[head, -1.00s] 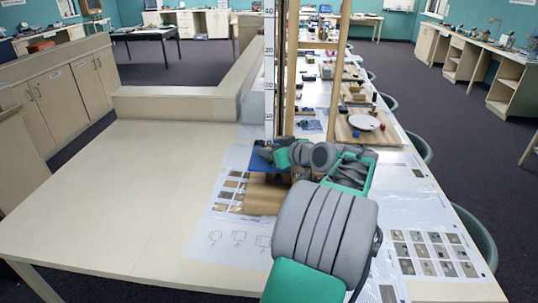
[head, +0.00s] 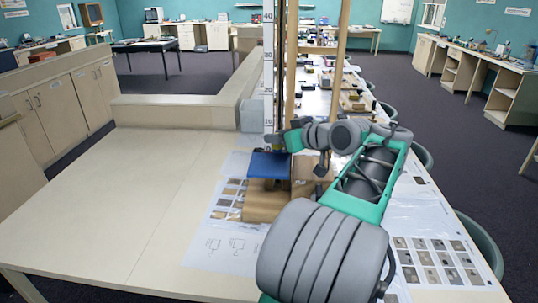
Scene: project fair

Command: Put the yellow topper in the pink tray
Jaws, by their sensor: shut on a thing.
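My arm reaches away over the table. My gripper (head: 274,142) is small and dark at the far end of the wrist, just above and behind a blue platform (head: 267,165). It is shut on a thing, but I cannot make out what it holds. I cannot pick out a yellow topper or a pink tray; my arm and the upright posts hide part of the table behind them.
The blue platform stands by a wooden block (head: 266,205). A tall white scale (head: 269,70) and wooden posts (head: 291,60) rise behind it. Printed sheets (head: 432,262) lie on the table. The table's left part (head: 120,210) is bare. Chairs line the right edge.

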